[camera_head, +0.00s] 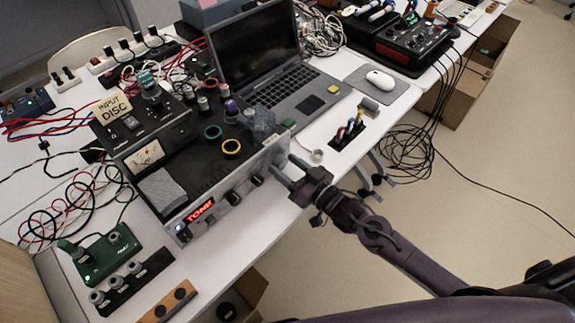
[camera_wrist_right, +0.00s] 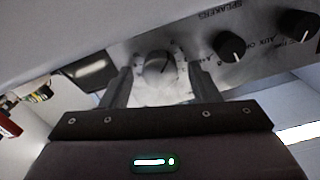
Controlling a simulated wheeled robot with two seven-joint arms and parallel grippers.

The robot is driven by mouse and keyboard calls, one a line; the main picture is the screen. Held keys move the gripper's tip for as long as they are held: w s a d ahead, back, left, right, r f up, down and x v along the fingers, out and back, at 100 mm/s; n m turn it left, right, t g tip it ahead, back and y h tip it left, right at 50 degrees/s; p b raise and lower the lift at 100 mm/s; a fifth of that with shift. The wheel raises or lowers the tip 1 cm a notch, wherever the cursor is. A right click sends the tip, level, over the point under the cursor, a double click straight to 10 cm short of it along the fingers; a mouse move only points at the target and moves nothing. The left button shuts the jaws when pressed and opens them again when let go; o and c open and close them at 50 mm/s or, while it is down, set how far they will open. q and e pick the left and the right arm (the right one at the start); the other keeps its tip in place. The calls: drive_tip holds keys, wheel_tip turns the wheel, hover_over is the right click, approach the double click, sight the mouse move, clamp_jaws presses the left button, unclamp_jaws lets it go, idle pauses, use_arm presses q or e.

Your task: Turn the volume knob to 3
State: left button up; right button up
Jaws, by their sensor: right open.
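The amplifier's silver front panel (camera_head: 215,213) faces the near right side of the table in the head view. In the right wrist view, a round grey knob (camera_wrist_right: 158,64) with a dark pointer line sits on that panel; I take it for the volume knob. The marks around it are too blurred to read. My right gripper (camera_head: 287,169) is open at the panel's right end. In the wrist view its fingers (camera_wrist_right: 160,84) are on either side of the grey knob; I cannot tell whether they touch it. In the head view the gripper hides this knob. My left gripper is not in view.
Black knobs (camera_wrist_right: 229,46) sit beside the grey knob, under upside-down lettering. A red display (camera_head: 200,210) is at the panel's left end. Loose parts cover the amplifier's top. A laptop (camera_head: 270,90) stands behind it. Open floor (camera_head: 480,200) lies to the right.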

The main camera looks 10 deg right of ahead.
drive_tip(key=c, duration=1)
drive_tip(key=shift+o, duration=0.2)
drive_tip(key=m+p, duration=0.2)
drive_tip(key=m, duration=0.1)
drive_tip(key=shift+r+m+p, duration=0.15)
drive_tip(key=shift+m+p, duration=0.25)
drive_tip(key=m+p, duration=0.2)
drive_tip(key=m, duration=0.1)
drive_tip(key=shift+w+m, duration=0.1)
drive_tip(key=shift+m, duration=0.2)
drive_tip(key=m+p, duration=0.2)
drive_tip(key=m, duration=0.2)
drive_tip(key=shift+m+p, duration=0.3)
drive_tip(key=shift+p, duration=0.05)
drive_tip(key=shift+m+p, duration=0.95)
drive_tip(key=shift+m, duration=0.95)
drive_tip(key=shift+f, duration=0.2)
